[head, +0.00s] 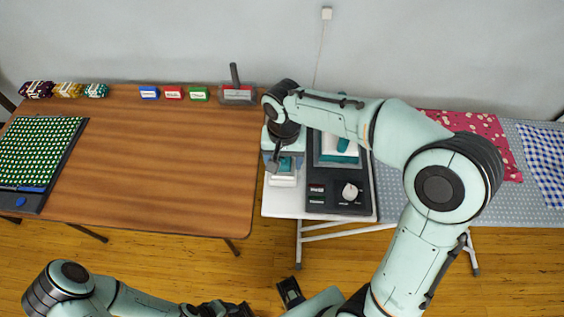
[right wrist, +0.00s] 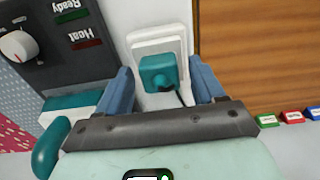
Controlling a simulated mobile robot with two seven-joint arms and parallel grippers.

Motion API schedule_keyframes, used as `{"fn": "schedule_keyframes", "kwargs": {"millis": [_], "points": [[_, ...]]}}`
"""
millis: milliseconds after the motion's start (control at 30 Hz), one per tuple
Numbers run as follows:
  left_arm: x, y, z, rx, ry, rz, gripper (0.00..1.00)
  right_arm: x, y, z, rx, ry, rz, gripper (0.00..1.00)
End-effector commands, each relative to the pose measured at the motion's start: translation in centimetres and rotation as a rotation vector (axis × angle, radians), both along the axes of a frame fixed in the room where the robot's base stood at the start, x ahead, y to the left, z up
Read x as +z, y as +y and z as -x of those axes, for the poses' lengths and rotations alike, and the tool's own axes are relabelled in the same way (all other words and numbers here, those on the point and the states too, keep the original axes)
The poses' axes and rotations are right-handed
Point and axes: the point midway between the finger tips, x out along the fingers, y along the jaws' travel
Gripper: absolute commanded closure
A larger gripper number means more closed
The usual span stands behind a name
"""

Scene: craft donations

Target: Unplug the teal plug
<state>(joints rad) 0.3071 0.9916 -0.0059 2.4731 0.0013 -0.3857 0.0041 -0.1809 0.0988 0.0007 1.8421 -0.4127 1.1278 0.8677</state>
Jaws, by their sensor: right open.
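The teal plug (right wrist: 158,72) sits in a white socket block (right wrist: 148,47) in the right wrist view, with a dark cord at its lower right. In the head view the white socket block (head: 283,180) stands at the small table's left edge, and my right arm partly covers the plug. My right gripper (right wrist: 160,65) is open, with one blue finger on each side of the plug. I cannot tell whether the fingers touch it. My left gripper (head: 238,309) is low at the bottom edge of the head view, its fingers not clear.
A dark press with a knob (head: 350,191) and Ready and Heat labels stands right of the socket. A wooden table (head: 160,150) to the left holds small coloured boxes and a green patterned cloth along its edges; its middle is clear. An ironing board (head: 430,198) with fabrics is at right.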

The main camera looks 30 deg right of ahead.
Motion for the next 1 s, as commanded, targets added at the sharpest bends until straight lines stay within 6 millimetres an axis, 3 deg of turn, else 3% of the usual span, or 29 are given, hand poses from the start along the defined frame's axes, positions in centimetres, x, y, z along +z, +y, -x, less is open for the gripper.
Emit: {"fn": "schedule_keyframes", "kwargs": {"millis": [433,633,1000], "points": [[0.09,0.0,-0.03,0.0,0.0,0.0,0.41,-0.01,0.01,-0.01,0.0,0.0,0.0,0.32],[0.08,0.0,-0.03,0.0,0.0,0.0,0.41,-0.02,0.01,0.0,0.0,0.001,-0.001,0.97],[0.58,-0.01,-0.25,0.0,-0.002,0.0,0.41,0.58,0.03,0.01,0.0,0.001,-0.001,1.0]]}}
